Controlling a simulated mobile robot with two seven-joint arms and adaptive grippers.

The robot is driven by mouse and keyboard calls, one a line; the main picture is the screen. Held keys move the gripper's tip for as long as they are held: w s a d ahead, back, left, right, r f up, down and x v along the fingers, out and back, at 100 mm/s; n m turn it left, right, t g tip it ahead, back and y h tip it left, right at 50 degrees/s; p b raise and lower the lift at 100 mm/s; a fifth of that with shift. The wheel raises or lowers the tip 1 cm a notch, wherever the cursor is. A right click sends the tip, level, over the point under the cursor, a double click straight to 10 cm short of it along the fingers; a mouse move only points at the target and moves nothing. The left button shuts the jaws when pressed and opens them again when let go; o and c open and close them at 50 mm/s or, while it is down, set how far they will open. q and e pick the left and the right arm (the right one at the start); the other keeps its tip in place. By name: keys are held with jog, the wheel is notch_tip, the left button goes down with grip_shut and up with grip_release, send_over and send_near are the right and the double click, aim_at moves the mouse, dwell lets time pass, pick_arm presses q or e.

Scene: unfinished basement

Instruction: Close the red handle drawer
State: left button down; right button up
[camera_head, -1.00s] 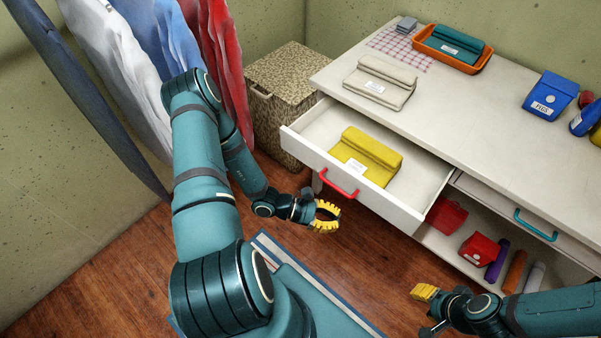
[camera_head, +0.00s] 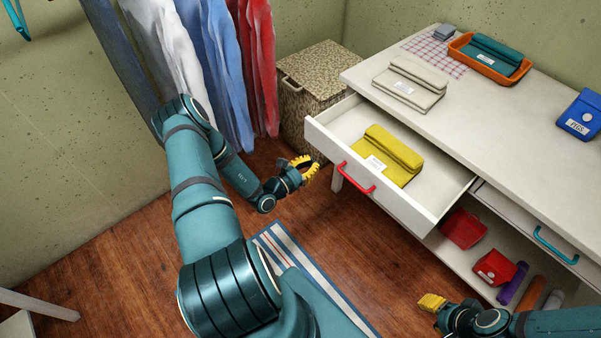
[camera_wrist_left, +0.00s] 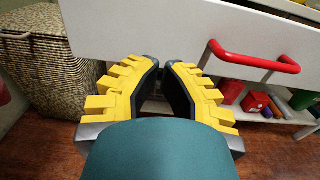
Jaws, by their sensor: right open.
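The white drawer (camera_head: 323,141) with the red handle (camera_head: 357,178) stands pulled out from the white table, a yellow folded cloth pouch (camera_head: 392,154) with a label lying inside. My left gripper (camera_head: 313,167) is in front of the drawer's left part, to the left of the red handle and apart from it. In the left wrist view the drawer front (camera_wrist_left: 180,30) spans the top, with the red handle (camera_wrist_left: 250,62) to the right of my yellow fingers (camera_wrist_left: 162,65). A narrow gap shows between these fingers; nothing is held. My right gripper (camera_head: 433,302) is open, low at the bottom right.
A wicker hamper (camera_head: 310,92) stands left of the white table (camera_head: 440,112). Hanging clothes (camera_head: 215,70) are behind my left arm. A closed drawer with a teal handle (camera_head: 556,246) is at right. A shelf below holds red pouches (camera_head: 495,268). A striped mat (camera_head: 310,275) lies on the floor.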

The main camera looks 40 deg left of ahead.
aim_at(330, 151)
pick_arm(q)
jog(key=w, duration=0.4)
jog(key=w+b, duration=0.1)
jog(key=w, duration=0.1)
jog(key=shift+w+d, duration=0.25)
pick_arm(e)
jog(key=shift+w+f, duration=0.15)
jog(key=shift+f, duration=0.55)
pick_arm(q)
jog(key=shift+w, duration=0.1)
